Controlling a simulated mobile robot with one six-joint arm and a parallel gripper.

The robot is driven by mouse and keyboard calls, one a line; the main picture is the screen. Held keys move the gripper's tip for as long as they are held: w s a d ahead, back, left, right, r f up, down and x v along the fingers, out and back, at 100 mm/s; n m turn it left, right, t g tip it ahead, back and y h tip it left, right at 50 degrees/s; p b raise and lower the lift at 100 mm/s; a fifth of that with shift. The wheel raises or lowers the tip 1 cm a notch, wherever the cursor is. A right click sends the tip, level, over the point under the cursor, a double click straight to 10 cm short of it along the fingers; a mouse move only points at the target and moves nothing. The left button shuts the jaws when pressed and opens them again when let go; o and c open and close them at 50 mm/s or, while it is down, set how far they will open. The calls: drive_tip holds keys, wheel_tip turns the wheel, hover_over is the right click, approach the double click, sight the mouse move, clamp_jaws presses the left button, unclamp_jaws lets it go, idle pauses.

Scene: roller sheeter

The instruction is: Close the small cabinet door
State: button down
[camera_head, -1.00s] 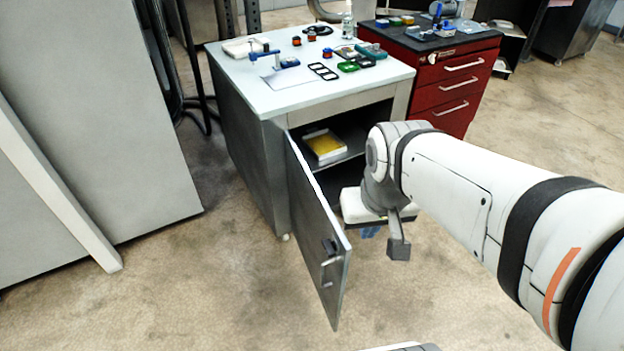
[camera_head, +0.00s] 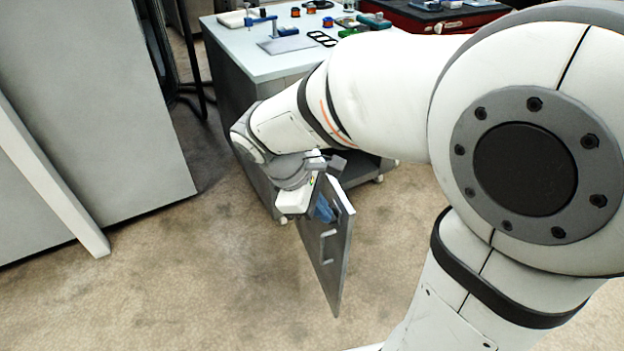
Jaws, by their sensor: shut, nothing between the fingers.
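The small cabinet door (camera_head: 331,262) is grey with a bar handle and stands swung open, sticking out from the front of the grey cabinet (camera_head: 232,105). Its upper part and hinge side are hidden behind my arm. My gripper (camera_head: 324,211) is at the outer, handle side of the door, near its top edge and above the handle. The blue fingers are small in the view and appear shut and empty. I cannot tell whether they touch the door. The cabinet opening is mostly hidden by my arm.
The white cabinet top (camera_head: 250,62) carries several small tools and parts. A red drawer unit (camera_head: 440,18) stands behind at the right. A large grey panel (camera_head: 90,110) stands at the left. Bare floor (camera_head: 200,290) is free in front and to the left of the door.

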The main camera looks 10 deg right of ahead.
drive_tip(key=w+a+f+n+t+h+b, duration=0.2)
drive_tip(key=w+a+f+n+h+b, duration=0.35)
drive_tip(key=f, duration=0.45)
drive_tip(key=n+y+b, duration=0.2)
drive_tip(key=b, duration=0.4)
approach(344, 234)
drive_tip(key=shift+h, duration=0.25)
drive_tip(key=x, duration=0.3)
drive_tip(key=a+f+x, duration=0.1)
drive_tip(key=x, duration=0.1)
drive_tip(key=shift+w+d+f, duration=0.1)
drive_tip(key=shift+d+f, duration=0.05)
drive_tip(key=shift+d, duration=0.5)
drive_tip(key=shift+w, duration=0.15)
